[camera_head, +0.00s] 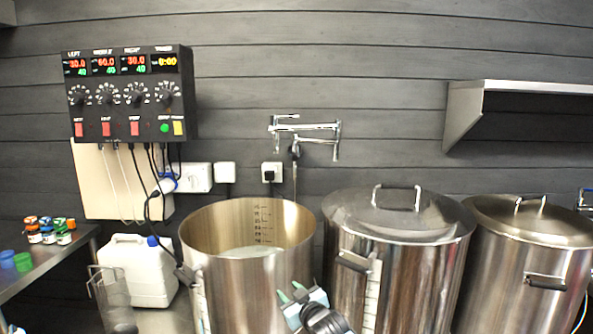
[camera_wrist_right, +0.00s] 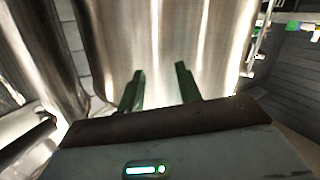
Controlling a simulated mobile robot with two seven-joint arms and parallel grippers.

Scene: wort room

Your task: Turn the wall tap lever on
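The chrome wall tap (camera_head: 305,127) is fixed to the dark plank wall above and between the open pot and the first lidded pot. Its thin lever (camera_head: 286,116) sits at the top left of the tap and points sideways. A folded arm reaches right to a spout (camera_head: 336,141) that hangs down. My right gripper (camera_head: 290,291) is low in front of the open pot, well below the tap. In the wrist view its two fingers (camera_wrist_right: 160,82) are apart with nothing between them, facing shiny steel. My left gripper is not in view.
The open steel pot (camera_head: 245,278) holds pale liquid. Two lidded pots (camera_head: 395,270) (camera_head: 520,260) stand to its right. A control box (camera_head: 130,92) with cables hangs at left, and a steel shelf (camera_head: 466,112) juts out at right. A white canister (camera_head: 140,270) stands left.

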